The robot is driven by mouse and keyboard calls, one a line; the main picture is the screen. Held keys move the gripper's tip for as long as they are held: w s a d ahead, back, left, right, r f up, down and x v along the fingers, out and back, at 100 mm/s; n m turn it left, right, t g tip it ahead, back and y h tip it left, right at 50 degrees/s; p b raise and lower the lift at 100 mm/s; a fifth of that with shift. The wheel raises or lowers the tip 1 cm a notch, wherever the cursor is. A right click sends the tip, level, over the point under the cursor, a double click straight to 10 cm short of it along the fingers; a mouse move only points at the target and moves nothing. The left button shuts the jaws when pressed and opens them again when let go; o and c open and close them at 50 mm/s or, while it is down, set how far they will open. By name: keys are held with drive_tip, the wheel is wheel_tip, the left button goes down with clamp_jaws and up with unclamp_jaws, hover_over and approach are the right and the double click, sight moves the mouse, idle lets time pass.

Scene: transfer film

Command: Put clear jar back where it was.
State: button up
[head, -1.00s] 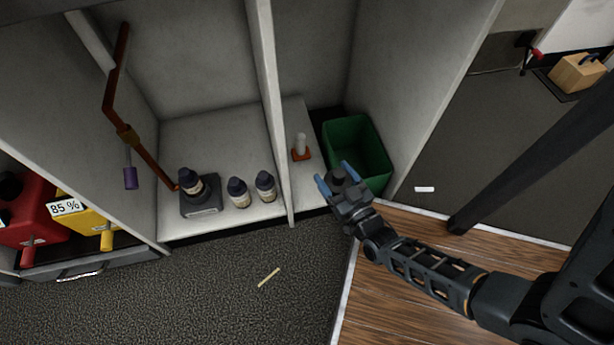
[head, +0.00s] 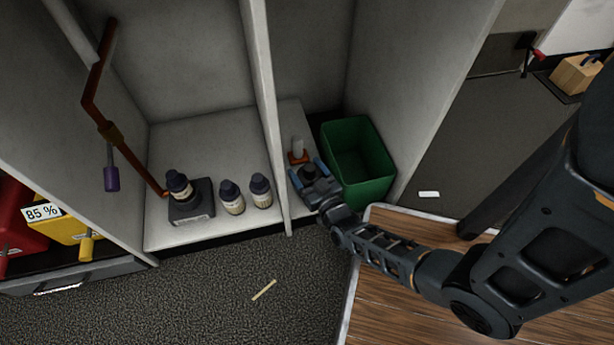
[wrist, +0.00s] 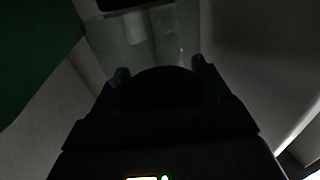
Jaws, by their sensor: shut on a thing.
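My gripper (head: 307,168) is in the narrow right bay of the cabinet, low and near its front, left of the green bin. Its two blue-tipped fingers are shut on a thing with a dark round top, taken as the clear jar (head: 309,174). That dark top (wrist: 163,86) also fills the space between the fingers in the wrist view. The jar's clear body is hidden or too dark to make out, so I cannot tell whether its base touches the shelf.
A whitish cylinder on an orange base (head: 298,156) stands just behind my gripper. The green bin (head: 372,188) is close on the right, and a divider wall (head: 263,110) on the left. Dark-capped bottles (head: 232,199) stand in the bay beyond it, one on a dark device (head: 191,210).

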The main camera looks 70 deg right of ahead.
drive_tip(key=shift+f, duration=0.35)
drive_tip(key=shift+f, duration=0.1)
drive_tip(key=o, duration=1.6)
drive_tip(key=shift+r, duration=0.2)
drive_tip(key=p+v, duration=0.3)
drive_tip(key=v, duration=0.8)
drive_tip(key=s+a+r+n+t+y, duration=0.1)
drive_tip(key=s+a+r+n+y, duration=0.2)
drive_tip(key=a+r, duration=0.35)
drive_tip(key=s+a+r+n+t+y, duration=0.1)
drive_tip(key=a+r+n+t+y, duration=0.1)
drive_tip(key=a+r+y, duration=0.4)
drive_tip(key=a+r+n+y, duration=0.1)
drive_tip(key=a+r, duration=0.1)
drive_tip(key=r, duration=0.5)
drive_tip(key=s+a+r+n+y, duration=0.1)
drive_tip(key=a+r, duration=0.1)
drive_tip(key=r, duration=0.5)
drive_tip(key=s+a+r+n+g+y, duration=0.1)
drive_tip(key=a+r+n, duration=0.1)
drive_tip(key=r, duration=0.6)
drive_tip(key=shift+a+r+y, duration=0.1)
drive_tip(key=shift+a+y, duration=0.25)
drive_tip(key=shift+y, duration=0.05)
